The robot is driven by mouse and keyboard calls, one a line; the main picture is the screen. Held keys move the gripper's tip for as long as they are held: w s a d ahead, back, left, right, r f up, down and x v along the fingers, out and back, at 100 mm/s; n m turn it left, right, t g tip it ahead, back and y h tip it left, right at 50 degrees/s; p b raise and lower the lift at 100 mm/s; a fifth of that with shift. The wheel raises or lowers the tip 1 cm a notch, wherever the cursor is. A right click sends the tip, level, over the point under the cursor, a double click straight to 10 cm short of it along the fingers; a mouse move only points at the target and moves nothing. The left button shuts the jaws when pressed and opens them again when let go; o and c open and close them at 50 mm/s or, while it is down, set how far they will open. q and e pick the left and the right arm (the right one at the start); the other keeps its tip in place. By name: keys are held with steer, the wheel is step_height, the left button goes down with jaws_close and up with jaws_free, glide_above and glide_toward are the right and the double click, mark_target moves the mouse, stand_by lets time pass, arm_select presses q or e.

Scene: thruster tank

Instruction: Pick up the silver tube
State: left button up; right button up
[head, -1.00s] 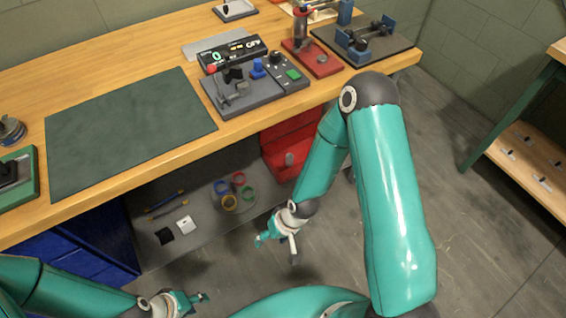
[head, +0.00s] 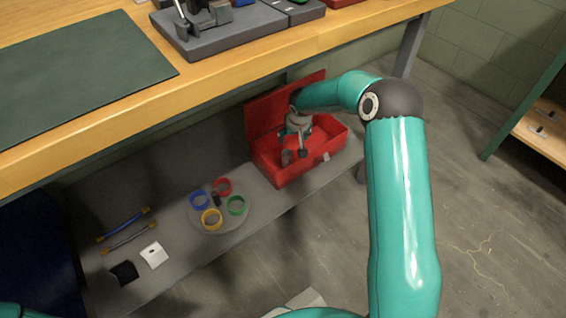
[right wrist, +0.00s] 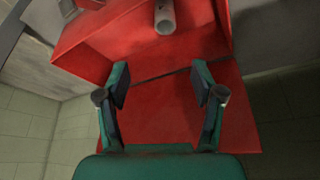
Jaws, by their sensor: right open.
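The silver tube (head: 286,157) stands in the open red toolbox (head: 272,172) on the low shelf, near the box's left side. In the right wrist view the tube (right wrist: 165,17) shows at the top edge, partly cut off, beyond my fingertips. My right gripper (head: 298,139) is over the red toolbox, close to the tube. In the right wrist view my right gripper (right wrist: 160,84) is open, with only red surface between its fingers. I cannot tell the exact gap to the tube. My left gripper is out of the picture.
The toolbox's raised red lid and the workbench edge (head: 240,45) are behind and above my right gripper. A round tray (head: 234,222) with coloured rings, two rods, a white piece (head: 154,255) and a black piece (head: 124,272) lie left on the shelf.

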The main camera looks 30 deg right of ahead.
steer(key=b, duration=0.3)
glide_toward(287, 154)
steer(key=x, duration=0.2)
steer(key=shift+a+f, duration=0.2)
steer(key=shift+f, duration=0.15)
steer(key=b+x, duration=0.2)
steer(key=x, duration=0.3)
steer(key=shift+s+f+b, duration=0.15)
steer(key=shift+f+b, duration=0.1)
steer(key=shift+b, duration=0.1)
steer(key=shift+r, duration=0.1)
steer(key=c, duration=1.2)
